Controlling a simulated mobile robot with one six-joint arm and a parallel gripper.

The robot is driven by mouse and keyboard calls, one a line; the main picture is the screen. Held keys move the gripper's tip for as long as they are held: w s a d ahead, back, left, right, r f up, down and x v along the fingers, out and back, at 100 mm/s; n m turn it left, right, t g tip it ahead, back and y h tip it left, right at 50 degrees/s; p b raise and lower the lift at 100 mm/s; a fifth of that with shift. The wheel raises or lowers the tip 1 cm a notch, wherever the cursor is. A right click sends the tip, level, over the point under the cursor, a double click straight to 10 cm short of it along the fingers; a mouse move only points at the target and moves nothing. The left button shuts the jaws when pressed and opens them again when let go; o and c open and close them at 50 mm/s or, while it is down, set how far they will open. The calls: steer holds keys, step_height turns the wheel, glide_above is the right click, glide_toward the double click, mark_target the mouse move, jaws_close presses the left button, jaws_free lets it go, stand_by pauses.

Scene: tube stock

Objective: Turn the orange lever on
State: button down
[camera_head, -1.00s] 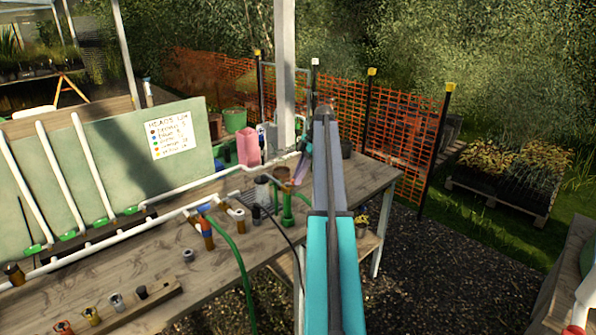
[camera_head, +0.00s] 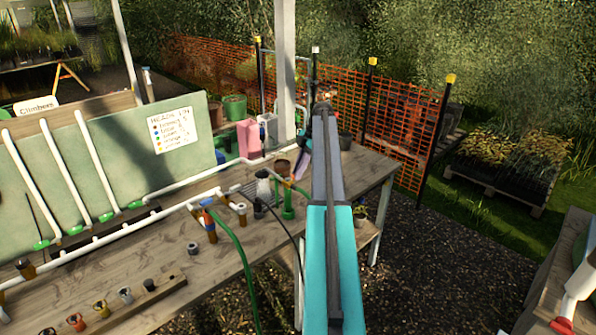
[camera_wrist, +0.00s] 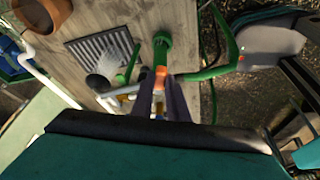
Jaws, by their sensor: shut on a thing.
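The orange lever (camera_wrist: 160,74) shows in the wrist view as a small orange piece between the tips of my gripper (camera_wrist: 161,92). The dark purple fingers are shut on it, and they hide part of it. A green pipe fitting (camera_wrist: 161,46) stands just beyond the lever, and a green pipe (camera_wrist: 212,72) runs to its right. In the head view the green fitting (camera_head: 288,206) stands on the bench, and my gripper (camera_head: 302,166) is mostly hidden by my arm just above it.
The wooden bench (camera_head: 235,262) carries a drain grate (camera_wrist: 103,50), a terracotta pot (camera_wrist: 45,13), a grey sprinkler head (camera_wrist: 98,83) and white pipes (camera_head: 95,248). A green hose (camera_head: 243,270) hangs over its front edge. Orange mesh fencing (camera_head: 400,120) stands behind.

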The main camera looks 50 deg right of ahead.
mark_target(293, 175)
steer(key=c, duration=1.7)
jaws_free()
steer(key=shift+r, duration=0.15)
steer(key=shift+r+p, duration=1.1)
steer(key=shift+r, duration=0.6)
steer(key=shift+s+a+f+b, duration=0.15)
steer(key=shift+s+a+b, duration=0.05)
steer(key=shift+s+b, duration=0.1)
steer(key=shift+s+a+r+b, duration=0.25)
steer(key=shift+s+a+b, duration=0.85)
steer(key=shift+s+a, duration=0.7)
steer(key=shift+s+a+r+b, duration=0.3)
steer(key=shift+s+a+b, duration=0.75)
steer(key=shift+s+a, duration=0.8)
steer(key=shift+s+a+r+b, duration=0.25)
steer(key=shift+s+a+b, duration=1.05)
steer(key=shift+s, duration=0.8)
